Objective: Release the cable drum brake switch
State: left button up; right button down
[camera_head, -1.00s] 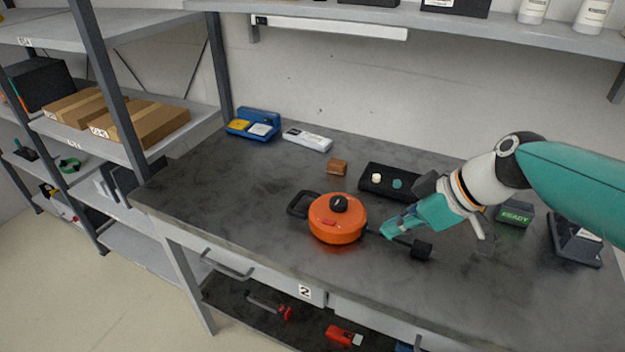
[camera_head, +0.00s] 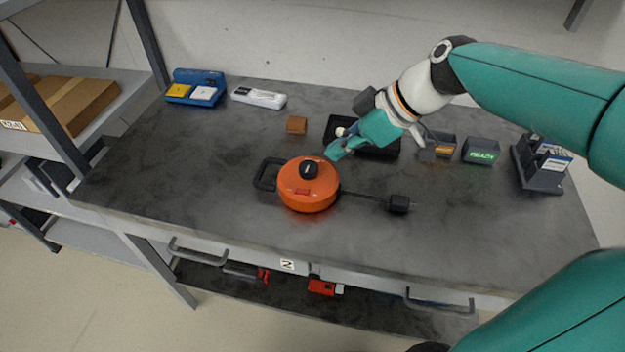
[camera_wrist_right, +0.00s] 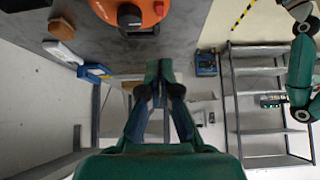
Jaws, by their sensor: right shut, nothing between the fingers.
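In the right wrist view the shut fingers (camera_wrist_right: 160,78) appear apart from the drum (camera_wrist_right: 125,10), which the top edge cuts. My left gripper does not show.
Behind the drum are a brown block (camera_head: 297,125) and a black tray (camera_head: 345,128), partly hidden by my right gripper. A blue case (camera_head: 195,88) and a white device (camera_head: 259,97) lie back left. A READY box (camera_head: 481,151) stands right. The front worktop is clear.

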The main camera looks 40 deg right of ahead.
send_over(302, 190)
jog(key=s+d, duration=0.1)
jog(key=s, duration=0.1)
jog(key=f, duration=0.4)
jog(key=f+p, duration=0.1)
jog(key=f, duration=0.1)
jog(key=shift+w+f, duration=0.25)
jog(key=shift+f, duration=0.05)
notch_tip(302, 190, down, 3)
jog(key=shift+d+r, duration=0.1)
jog(key=shift+r, duration=0.1)
jog(key=shift+s+d+f, duration=0.1)
jog(key=shift+f, duration=0.65)
